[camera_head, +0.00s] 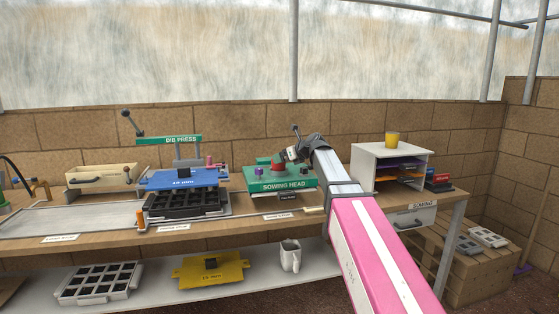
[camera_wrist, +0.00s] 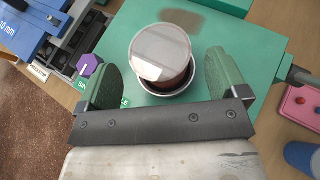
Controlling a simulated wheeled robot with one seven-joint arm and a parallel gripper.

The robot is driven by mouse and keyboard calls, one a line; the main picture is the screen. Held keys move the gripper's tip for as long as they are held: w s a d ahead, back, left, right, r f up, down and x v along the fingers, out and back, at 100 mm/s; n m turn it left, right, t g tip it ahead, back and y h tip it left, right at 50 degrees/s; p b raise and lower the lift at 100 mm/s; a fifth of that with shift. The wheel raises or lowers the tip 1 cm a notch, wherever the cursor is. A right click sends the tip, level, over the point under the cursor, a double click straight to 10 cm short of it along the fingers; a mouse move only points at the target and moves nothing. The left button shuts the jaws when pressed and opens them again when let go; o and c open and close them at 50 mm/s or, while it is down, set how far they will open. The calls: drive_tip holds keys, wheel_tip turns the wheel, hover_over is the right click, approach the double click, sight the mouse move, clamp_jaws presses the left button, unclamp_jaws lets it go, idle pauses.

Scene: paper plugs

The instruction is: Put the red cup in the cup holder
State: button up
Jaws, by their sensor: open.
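The red cup (camera_head: 277,160) stands on top of the green sowing head (camera_head: 262,187), at the tip of my arm. In the wrist view the cup (camera_wrist: 160,52) shows a pale round top and a dark reddish side. Its lower part sits inside a round holder with a grey metal rim (camera_wrist: 180,95) on the green plate. My gripper (camera_head: 291,154) is open in the wrist view (camera_wrist: 165,70). Its two green-padded fingers stand apart on either side of the cup and holder, with visible gaps. The cup's base is hidden.
A purple knob (camera_wrist: 90,65) is on the green plate, left of the fingers. The blue dib press (camera_head: 182,178) stands to the left on the bench. A white shelf unit (camera_head: 370,154) with a yellow cup (camera_head: 392,139) on top is to the right. A blue round object (camera_wrist: 302,157) lies at lower right.

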drive_tip(key=v, duration=0.8)
